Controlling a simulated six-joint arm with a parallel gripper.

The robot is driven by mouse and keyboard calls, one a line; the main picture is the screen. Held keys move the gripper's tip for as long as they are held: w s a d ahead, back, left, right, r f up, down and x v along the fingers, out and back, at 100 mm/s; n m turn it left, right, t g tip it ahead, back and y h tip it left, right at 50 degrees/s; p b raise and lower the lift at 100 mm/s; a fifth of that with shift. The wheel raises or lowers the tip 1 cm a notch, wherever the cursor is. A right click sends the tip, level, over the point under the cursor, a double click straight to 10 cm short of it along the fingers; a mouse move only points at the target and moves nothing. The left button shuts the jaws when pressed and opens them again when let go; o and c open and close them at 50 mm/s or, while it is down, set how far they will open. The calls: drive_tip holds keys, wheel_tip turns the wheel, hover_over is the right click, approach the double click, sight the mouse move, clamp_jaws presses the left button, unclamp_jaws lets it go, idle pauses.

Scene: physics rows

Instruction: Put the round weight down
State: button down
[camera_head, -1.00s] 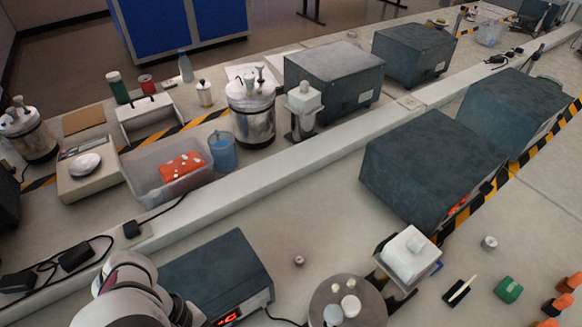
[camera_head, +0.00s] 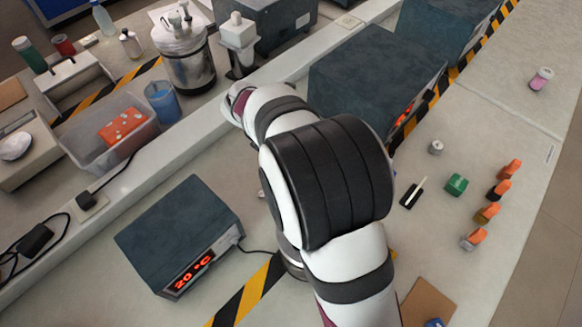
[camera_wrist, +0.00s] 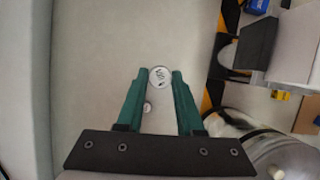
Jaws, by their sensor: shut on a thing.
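My gripper (camera_wrist: 159,78) has two green fingers and is shut on a round weight (camera_wrist: 160,76), a pale metal disc with dark markings on top, held between the fingertips. Pale table surface (camera_wrist: 95,60) shows beneath and around it. How high the weight is above the table I cannot tell. In the head view my arm hides the gripper and the held weight.
A dark box with a red display (camera_head: 180,240) stands left of my arm, and a larger dark box (camera_head: 375,85) behind it. Another small metal weight (camera_head: 436,147), a green block (camera_head: 457,184) and several orange-topped items (camera_head: 487,212) lie at right. A raised pale ledge (camera_head: 150,175) runs behind.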

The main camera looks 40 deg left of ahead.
drive_tip(key=f+n, duration=0.1)
drive_tip(key=f, duration=0.2)
drive_tip(key=w+f+n, duration=0.1)
drive_tip(key=f, duration=0.3)
drive_tip(key=w+a+f+y, duration=0.1)
drive_tip(key=f, duration=0.2)
drive_tip(key=shift+w+a+f+n, duration=0.1)
drive_tip(key=shift+f+n, duration=0.1)
drive_tip(key=shift+n, duration=0.2)
drive_tip(key=shift+f, duration=0.1)
drive_tip(key=c, duration=0.5)
unclamp_jaws()
drive_tip(key=shift+c, duration=0.2)
drive_tip(key=v, duration=1.2)
drive_tip(key=shift+w, duration=0.15)
